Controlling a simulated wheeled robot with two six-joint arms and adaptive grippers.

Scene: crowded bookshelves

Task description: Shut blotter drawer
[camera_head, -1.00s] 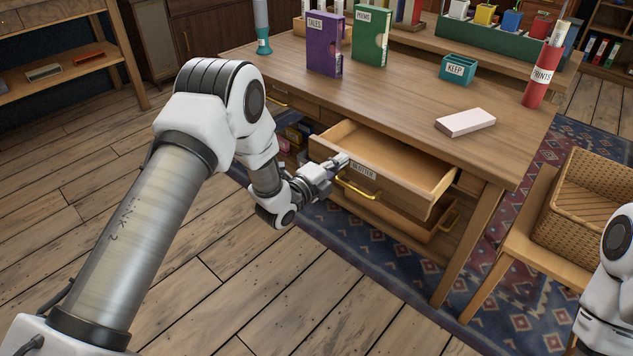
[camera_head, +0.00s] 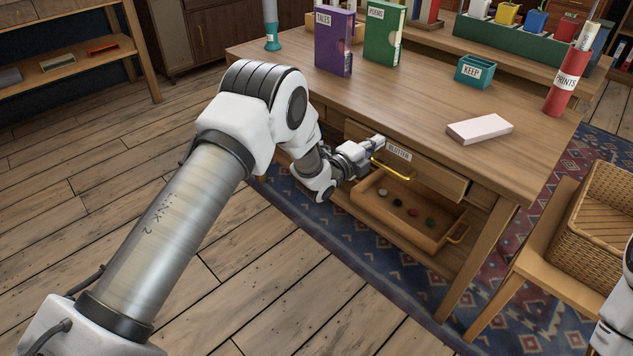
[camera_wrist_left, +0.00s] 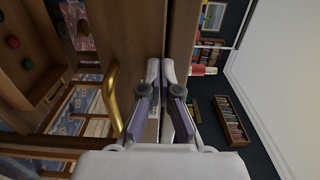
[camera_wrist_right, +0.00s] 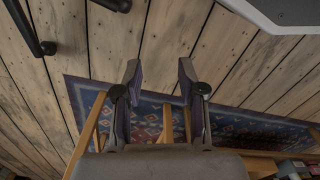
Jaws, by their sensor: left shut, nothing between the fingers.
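The blotter drawer (camera_head: 430,176) is in the desk's front, just under the top. It carries a "BLOTTER" label and a brass handle (camera_head: 391,170), which also shows in the left wrist view (camera_wrist_left: 113,100). Its front looks near flush with the desk, and its inside is hidden. My right gripper (camera_wrist_right: 155,75) is open and empty over the floor and rug in the right wrist view; in the head view only a part of that arm shows.
A lower drawer (camera_head: 375,207) stands open below, with several small stones in it. On the desktop (camera_head: 420,110) are a pale pink block (camera_head: 479,129), a KEEP box (camera_head: 482,71), a red PRINTS tube (camera_head: 567,82) and two upright books. A wicker basket (camera_head: 596,215) sits at the right.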

